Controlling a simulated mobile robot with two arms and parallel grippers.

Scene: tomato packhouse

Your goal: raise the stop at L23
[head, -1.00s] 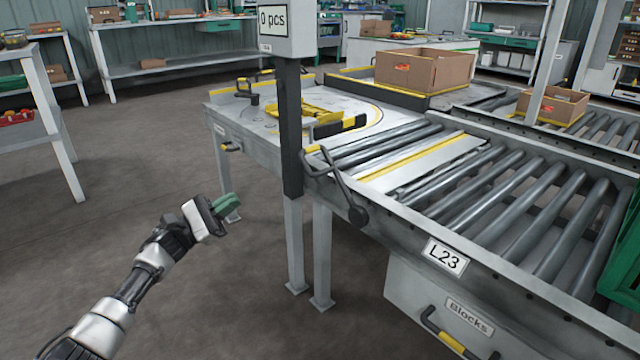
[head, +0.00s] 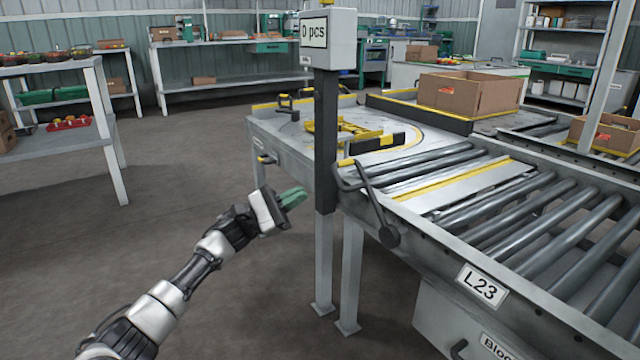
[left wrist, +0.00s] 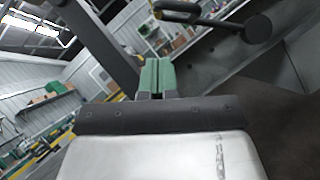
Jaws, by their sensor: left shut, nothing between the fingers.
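The L23 label (head: 482,286) is on the near side rail of the roller conveyor. A pale plate with a yellow edge (head: 465,186), apparently the stop, lies flat among the rollers. A bent dark lever (head: 372,200) with a yellow-marked upper end is mounted on the rail by a round black hub (head: 390,236); the hub (left wrist: 258,28) and lever also show in the left wrist view. My left gripper (head: 296,198), with green fingers, is shut and empty, left of the lever and apart from it. Its fingers (left wrist: 157,78) point toward the machine. My right gripper is out of view.
A dark post (head: 326,140) with a "0 pcs" display box (head: 328,40) stands between my left gripper and the lever in the picture. A turntable (head: 290,130) adjoins the conveyor. A drawer unit (head: 450,325) sits below the rail. The floor on the left is clear.

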